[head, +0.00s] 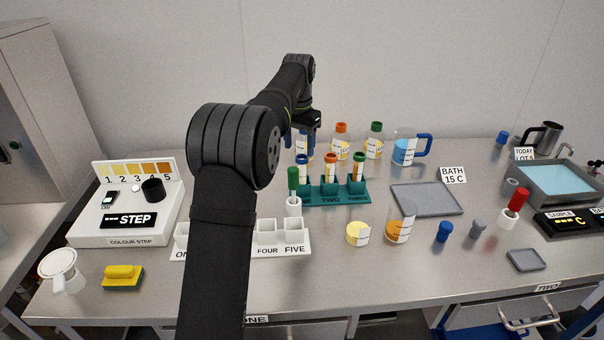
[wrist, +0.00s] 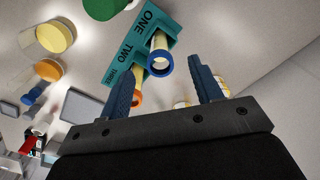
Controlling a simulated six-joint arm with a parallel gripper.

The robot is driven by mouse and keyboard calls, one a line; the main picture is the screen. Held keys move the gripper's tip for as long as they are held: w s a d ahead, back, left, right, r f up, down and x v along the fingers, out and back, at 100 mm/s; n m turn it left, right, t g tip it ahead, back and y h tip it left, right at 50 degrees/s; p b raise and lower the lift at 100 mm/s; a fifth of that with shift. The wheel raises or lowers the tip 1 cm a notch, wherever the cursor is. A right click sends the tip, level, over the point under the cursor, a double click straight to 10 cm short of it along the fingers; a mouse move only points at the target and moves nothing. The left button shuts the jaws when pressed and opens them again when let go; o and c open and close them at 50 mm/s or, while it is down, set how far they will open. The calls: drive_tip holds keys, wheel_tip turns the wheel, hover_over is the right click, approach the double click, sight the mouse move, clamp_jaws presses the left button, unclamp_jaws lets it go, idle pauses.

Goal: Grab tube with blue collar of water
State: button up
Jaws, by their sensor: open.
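My gripper (head: 300,137) is open and empty, above and behind the rack in the head view. In the wrist view my two blue fingers (wrist: 162,72) are spread to either side of the collar. I cannot tell if they touch it. The tube's contents are hard to make out.
A green-topped item (head: 293,180) in a white stand is close left of the rack. Bottles (head: 341,145) and a blue-handled jug (head: 404,150) stand behind. A grey bath tray (head: 425,199) lies right; a white numbered holder (head: 290,240) stands in front.

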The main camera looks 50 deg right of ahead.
sight(302, 168)
wheel_tip(302, 168, down, 4)
drive_tip(key=shift+f, duration=0.1)
drive_tip(key=f, duration=0.3)
drive_tip(key=d+f, duration=0.1)
drive_tip(key=f, duration=0.1)
drive_tip(key=shift+s, duration=0.1)
drive_tip(key=c, duration=1.1)
